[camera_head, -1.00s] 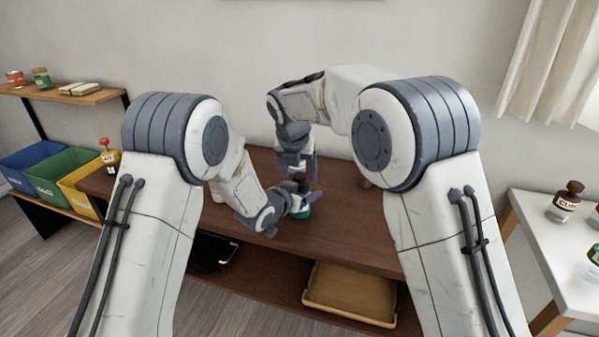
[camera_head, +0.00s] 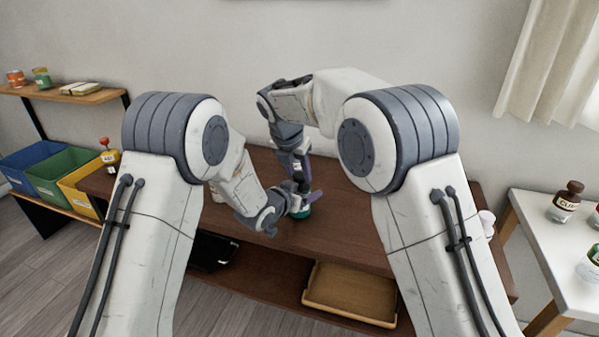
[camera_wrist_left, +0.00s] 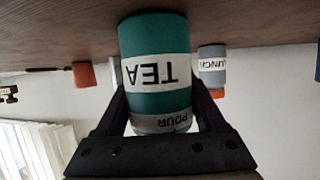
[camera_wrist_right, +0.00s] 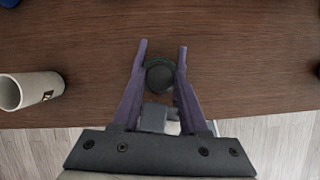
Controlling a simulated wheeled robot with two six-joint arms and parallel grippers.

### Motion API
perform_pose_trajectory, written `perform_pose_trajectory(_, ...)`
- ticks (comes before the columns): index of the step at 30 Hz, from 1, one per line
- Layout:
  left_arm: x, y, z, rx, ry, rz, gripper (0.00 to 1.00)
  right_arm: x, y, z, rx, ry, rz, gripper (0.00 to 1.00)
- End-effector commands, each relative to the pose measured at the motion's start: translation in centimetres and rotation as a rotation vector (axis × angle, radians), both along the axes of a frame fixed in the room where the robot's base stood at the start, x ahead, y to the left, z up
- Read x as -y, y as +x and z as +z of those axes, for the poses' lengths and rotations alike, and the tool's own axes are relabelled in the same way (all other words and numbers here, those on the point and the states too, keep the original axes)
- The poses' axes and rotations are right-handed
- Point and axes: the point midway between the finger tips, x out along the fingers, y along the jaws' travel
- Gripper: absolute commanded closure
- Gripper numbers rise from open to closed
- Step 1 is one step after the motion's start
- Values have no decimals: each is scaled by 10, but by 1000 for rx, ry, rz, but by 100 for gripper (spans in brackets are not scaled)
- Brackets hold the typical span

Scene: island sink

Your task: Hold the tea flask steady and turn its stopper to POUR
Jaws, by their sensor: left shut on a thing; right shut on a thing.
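The teal tea flask (camera_head: 302,213) stands on the brown table, mostly hidden behind my left gripper (camera_head: 298,203). In the left wrist view the flask (camera_wrist_left: 152,40) appears upside down with its TEA label, and a pale band reading POUR (camera_wrist_left: 165,122) is towards the gripper. My left gripper (camera_wrist_left: 160,95) is shut on the flask, a finger on each side. My right gripper (camera_head: 301,184) is above the flask. In the right wrist view its purple fingers (camera_wrist_right: 162,49) are shut on the dark round stopper (camera_wrist_right: 160,75). The stopper's marking is not visible there.
A pale mug (camera_wrist_right: 35,90) lies to the left in the right wrist view. A grey LUNCH container (camera_wrist_left: 212,66) and an orange object (camera_wrist_left: 83,75) are behind the flask in the left wrist view. A wooden tray (camera_head: 350,318) sits on the lower shelf.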

Motion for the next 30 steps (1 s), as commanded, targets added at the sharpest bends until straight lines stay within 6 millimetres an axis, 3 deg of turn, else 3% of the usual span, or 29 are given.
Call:
perform_pose_trajectory(21, 0, 0, 0, 0, -1, 0, 91, -3, 4, 0, 1, 1, -668, 100)
perform_pose_trajectory(30, 0, 0, 0, -1, 1, 0, 91, -3, 5, 0, 2, 1, -857, 100)
